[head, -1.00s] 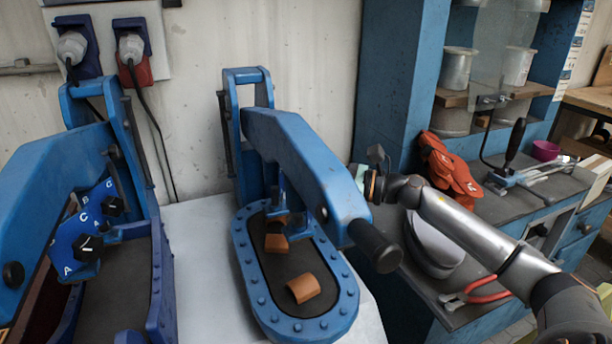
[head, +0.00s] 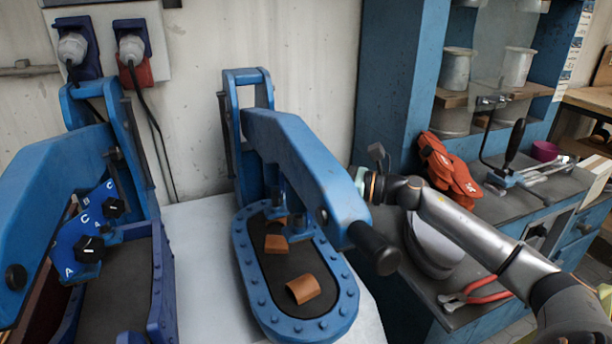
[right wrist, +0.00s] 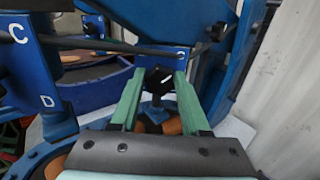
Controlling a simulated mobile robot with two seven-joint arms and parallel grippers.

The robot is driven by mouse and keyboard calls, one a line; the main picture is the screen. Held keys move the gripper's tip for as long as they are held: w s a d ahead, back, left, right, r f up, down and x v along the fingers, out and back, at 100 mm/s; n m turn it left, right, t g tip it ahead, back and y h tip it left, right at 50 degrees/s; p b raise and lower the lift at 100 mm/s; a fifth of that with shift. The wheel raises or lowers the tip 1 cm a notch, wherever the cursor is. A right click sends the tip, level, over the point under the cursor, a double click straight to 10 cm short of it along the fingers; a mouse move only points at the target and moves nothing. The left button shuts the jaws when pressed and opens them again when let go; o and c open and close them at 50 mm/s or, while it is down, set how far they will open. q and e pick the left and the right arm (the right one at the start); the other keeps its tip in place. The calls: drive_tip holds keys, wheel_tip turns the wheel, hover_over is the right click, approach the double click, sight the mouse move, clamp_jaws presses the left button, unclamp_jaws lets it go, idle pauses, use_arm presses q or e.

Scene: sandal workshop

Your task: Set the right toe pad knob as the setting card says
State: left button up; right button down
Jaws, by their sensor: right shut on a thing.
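The blue press (head: 300,150) on the right stands on the white bench, its arm over an oval bed (head: 345,300). Brown curved pieces (head: 304,288) lie on the bed. In the right wrist view, a black knob (right wrist: 157,80) sits between the green fingers of my right gripper (right wrist: 160,76), which is shut on it. A blue plate with a letter, perhaps C (right wrist: 180,54), shows just behind it. The knob's pointer setting is unclear. In the head view the press arm hides my right fingers. I cannot make out a setting card. My left gripper is out of view.
A second blue press at the left has two black knobs (head: 90,248) on lettered plates. A blue post with letters C and D (right wrist: 55,90) stands left in the right wrist view. Red-handled pliers (head: 475,292) lie on the right counter, near my right arm.

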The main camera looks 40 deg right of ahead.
drive_tip(key=shift+c, duration=1.9)
unclamp_jaws()
drive_tip(key=shift+s, duration=0.1)
drive_tip(key=v, duration=1.2)
drive_tip(key=shift+d+b, duration=0.2)
drive_tip(key=shift+b, duration=0.25)
drive_tip(key=shift+s, duration=0.1)
